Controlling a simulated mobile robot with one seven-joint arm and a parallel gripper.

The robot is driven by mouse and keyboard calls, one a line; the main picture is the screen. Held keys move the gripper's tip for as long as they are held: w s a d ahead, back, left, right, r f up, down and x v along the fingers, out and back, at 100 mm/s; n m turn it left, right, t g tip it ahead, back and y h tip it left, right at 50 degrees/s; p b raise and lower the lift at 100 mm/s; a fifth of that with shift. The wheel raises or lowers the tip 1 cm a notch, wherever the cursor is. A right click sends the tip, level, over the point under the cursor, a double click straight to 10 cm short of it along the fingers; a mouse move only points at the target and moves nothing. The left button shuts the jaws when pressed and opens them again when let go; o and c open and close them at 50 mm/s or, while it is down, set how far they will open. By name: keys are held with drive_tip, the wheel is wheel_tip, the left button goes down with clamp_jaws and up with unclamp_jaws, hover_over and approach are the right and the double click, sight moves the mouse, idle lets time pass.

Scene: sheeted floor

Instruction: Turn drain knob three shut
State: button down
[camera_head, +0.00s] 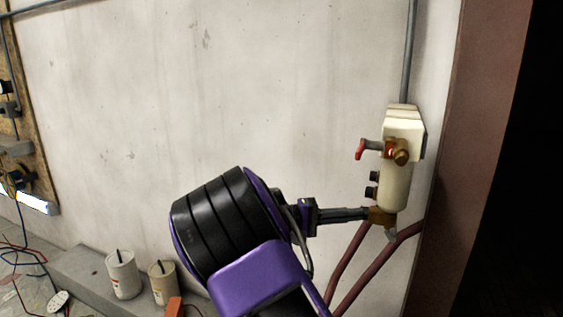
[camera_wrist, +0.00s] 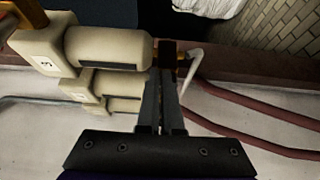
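A cream filter-like unit (camera_head: 396,185) hangs on the wall at the right in the head view. At its bottom is a brass drain fitting (camera_head: 381,216) with a pale spout or lever (camera_head: 391,235). The brass fitting (camera_wrist: 183,62) and pale lever (camera_wrist: 193,72) also show in the wrist view, beside one of several cream cylinders (camera_wrist: 108,48). My gripper (camera_head: 368,214) has its fingertips at this fitting, and they hide part of it. In the wrist view my gripper (camera_wrist: 168,62) has its fingers close together with a narrow gap. Whether they clasp the knob is unclear.
A red-handled valve (camera_head: 361,149) sticks out above my gripper. Dark red hoses (camera_head: 372,262) run below the fitting. A brown post (camera_head: 480,150) stands to the right. White cans (camera_head: 123,275) stand on a ledge at the lower left. The wall between is bare.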

drive_tip(key=shift+r, duration=0.1)
idle(0.4)
drive_tip(key=shift+s+a, duration=0.1)
drive_tip(key=shift+s, duration=0.15)
drive_tip(key=w+a, duration=0.2)
drive_tip(key=a, duration=0.3)
drive_tip(key=shift+a, duration=0.3)
drive_tip(key=shift+w+d, duration=0.1)
drive_tip(key=shift+w, duration=0.05)
